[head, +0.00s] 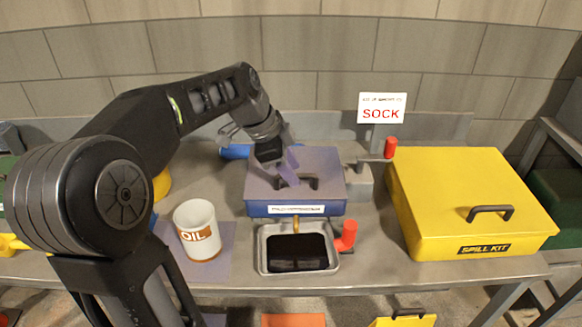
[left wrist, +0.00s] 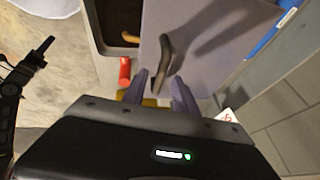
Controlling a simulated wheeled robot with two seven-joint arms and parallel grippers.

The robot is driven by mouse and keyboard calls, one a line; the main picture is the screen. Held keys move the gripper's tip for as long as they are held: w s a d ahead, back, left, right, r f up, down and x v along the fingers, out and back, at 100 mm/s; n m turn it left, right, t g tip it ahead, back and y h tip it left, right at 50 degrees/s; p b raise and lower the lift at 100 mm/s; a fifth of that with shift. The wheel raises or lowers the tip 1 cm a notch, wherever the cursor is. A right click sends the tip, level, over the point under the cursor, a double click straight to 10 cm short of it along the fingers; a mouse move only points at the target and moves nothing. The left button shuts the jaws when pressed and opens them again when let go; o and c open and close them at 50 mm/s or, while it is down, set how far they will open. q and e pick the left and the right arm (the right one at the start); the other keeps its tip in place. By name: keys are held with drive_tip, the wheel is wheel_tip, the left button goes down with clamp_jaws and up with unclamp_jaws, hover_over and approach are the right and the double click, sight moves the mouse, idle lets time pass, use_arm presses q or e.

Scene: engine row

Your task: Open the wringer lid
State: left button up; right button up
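The wringer (head: 258,208) is a blue box with a flat grey-purple lid (head: 320,160) on top, which looks closed. A dark bar handle (head: 312,184) stands on the lid. My left gripper (head: 288,172) reaches down from above to the handle. In the left wrist view its two purple fingers (left wrist: 163,92) are apart, with the near end of the dark handle (left wrist: 166,58) showing between them. Whether they touch it I cannot tell. The lid also fills the middle of the left wrist view (left wrist: 205,50).
A metal tray (head: 264,262) with dark contents sits in front of the wringer, beside a red-handled part (head: 346,236). A white OIL cup (head: 197,231) stands left. A yellow spill kit box (head: 460,190) stands right. A SOCK sign (head: 382,108) stands behind.

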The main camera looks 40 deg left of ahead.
use_arm(q)
clamp_jaws()
idle(0.4)
idle(1.1)
